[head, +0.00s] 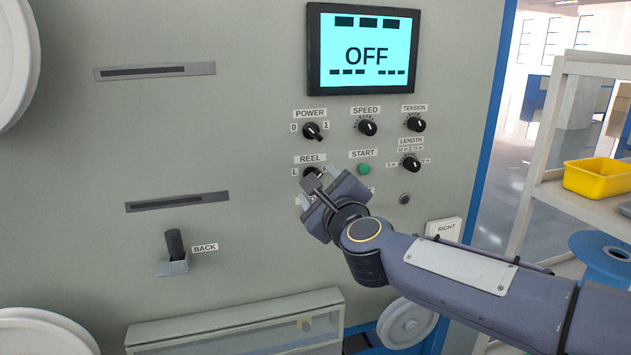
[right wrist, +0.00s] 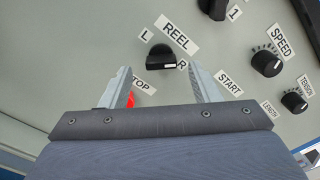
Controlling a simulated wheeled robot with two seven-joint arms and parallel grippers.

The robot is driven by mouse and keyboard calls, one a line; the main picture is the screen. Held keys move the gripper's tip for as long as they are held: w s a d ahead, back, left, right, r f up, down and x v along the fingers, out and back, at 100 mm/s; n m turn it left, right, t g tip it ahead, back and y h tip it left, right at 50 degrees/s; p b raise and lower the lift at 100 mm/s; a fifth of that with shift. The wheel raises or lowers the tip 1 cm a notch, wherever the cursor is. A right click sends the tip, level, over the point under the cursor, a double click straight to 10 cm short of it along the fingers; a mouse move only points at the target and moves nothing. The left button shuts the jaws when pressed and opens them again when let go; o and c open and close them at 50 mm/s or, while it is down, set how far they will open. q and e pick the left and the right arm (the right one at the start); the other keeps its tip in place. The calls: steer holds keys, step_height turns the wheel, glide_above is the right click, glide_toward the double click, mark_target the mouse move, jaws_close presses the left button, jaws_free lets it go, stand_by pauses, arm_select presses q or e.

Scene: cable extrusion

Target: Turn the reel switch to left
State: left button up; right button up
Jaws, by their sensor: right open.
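The reel switch is a black knob (right wrist: 161,57) under the REEL label, between the letters L and R. Its white mark sits on the side toward R in the right wrist view. In the head view the knob (head: 313,173) is partly hidden by my right gripper. My right gripper (head: 319,186) is open in front of the panel, just below the knob. In the right wrist view its two fingers (right wrist: 163,80) are spread on either side of the knob's line, with the knob slightly beyond their tips. I cannot tell any contact. My left gripper is not in view.
The POWER knob (head: 312,131) is just above, and the SPEED knob (head: 367,127) and green START button (head: 364,169) are to the right. A red STOP button (right wrist: 131,99) is beside a finger. The screen (head: 363,50) reads OFF. A shelf with a yellow bin (head: 598,180) stands right.

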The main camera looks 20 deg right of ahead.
steer(key=w, duration=0.3)
steer(key=shift+w, duration=0.2)
steer(key=shift+c, duration=0.2)
steer(key=c, duration=0.9)
